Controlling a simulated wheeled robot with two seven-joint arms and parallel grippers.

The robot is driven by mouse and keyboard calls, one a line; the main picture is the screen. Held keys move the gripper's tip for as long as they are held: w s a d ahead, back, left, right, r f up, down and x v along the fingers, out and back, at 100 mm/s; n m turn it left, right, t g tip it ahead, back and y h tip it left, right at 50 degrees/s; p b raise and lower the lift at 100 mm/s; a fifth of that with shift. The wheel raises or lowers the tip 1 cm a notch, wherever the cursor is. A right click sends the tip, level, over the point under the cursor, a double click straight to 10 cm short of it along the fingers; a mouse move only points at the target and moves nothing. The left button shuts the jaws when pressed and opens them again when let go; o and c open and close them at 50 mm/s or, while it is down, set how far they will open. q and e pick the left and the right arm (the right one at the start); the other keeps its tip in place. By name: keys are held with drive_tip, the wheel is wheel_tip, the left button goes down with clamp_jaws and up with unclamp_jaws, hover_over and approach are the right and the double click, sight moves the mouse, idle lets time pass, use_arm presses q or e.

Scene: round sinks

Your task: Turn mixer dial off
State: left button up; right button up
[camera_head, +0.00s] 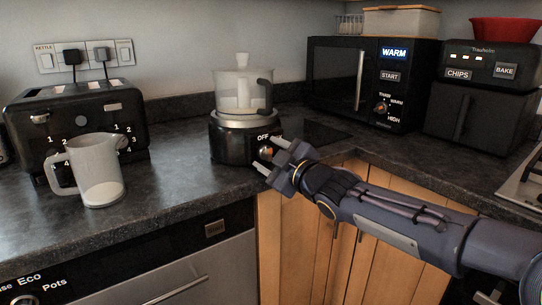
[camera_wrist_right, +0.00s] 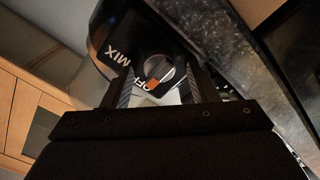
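The mixer (camera_head: 235,143) is a black base with a clear bowl (camera_head: 240,92) on the counter. Its round dial (camera_head: 265,152) sits on the front below the word OFF. The dial also shows in the right wrist view (camera_wrist_right: 158,68), with an orange mark close to the OFF lettering and the word MIX to its left. My right gripper (camera_head: 270,156) is at the dial, open. In the wrist view its two fingers (camera_wrist_right: 160,78) lie on either side of the dial, with gaps visible; contact cannot be told. My left gripper is not in view.
A white jug (camera_head: 97,168) stands before the black toaster (camera_head: 75,118) at left. A black microwave (camera_head: 335,75) and an air fryer (camera_head: 478,115) stand at right. The counter (camera_head: 180,165) is clear between jug and mixer. Wooden cabinets (camera_head: 290,235) are below.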

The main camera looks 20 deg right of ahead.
drive_tip(key=p+v, duration=0.2)
drive_tip(key=v, duration=0.5)
drive_tip(key=shift+s+d, duration=0.2)
drive_tip(key=shift+s, duration=0.15)
